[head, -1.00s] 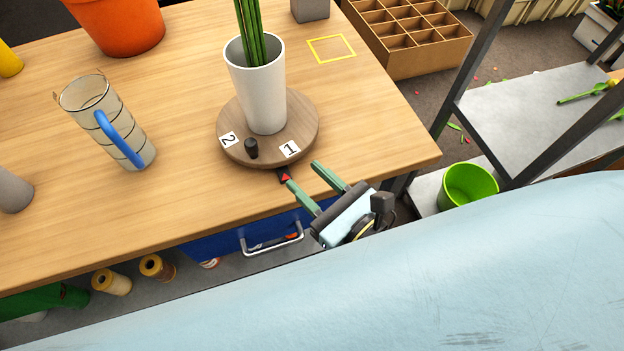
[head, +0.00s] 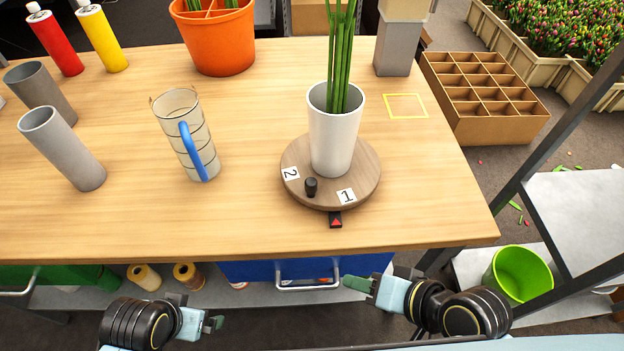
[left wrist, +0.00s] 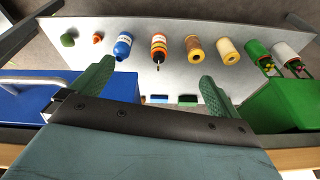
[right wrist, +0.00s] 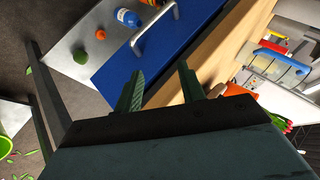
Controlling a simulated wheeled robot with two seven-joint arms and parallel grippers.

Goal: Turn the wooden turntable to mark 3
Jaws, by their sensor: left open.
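The round wooden turntable (head: 367,184) lies on the table's right part. Its mark 1 (head: 346,196) faces front, close to the red arrow pointer (head: 335,220); mark 2 (head: 290,173) is at its left. Mark 3 does not show. A black knob (head: 311,187) stands on the rim between marks 1 and 2. A white vase (head: 334,140) with green stems (head: 341,65) stands on it. My right gripper (head: 357,284) is in front of the table, apart from the turntable; its fingers are apart and empty in the right wrist view (right wrist: 160,72). My left gripper (head: 215,322) is open and empty, lower left.
A clear jug with a blue handle (head: 192,150) stands left of the turntable. A blue drawer (head: 260,270) is below the front edge. Tabletop around the turntable's front is bare.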

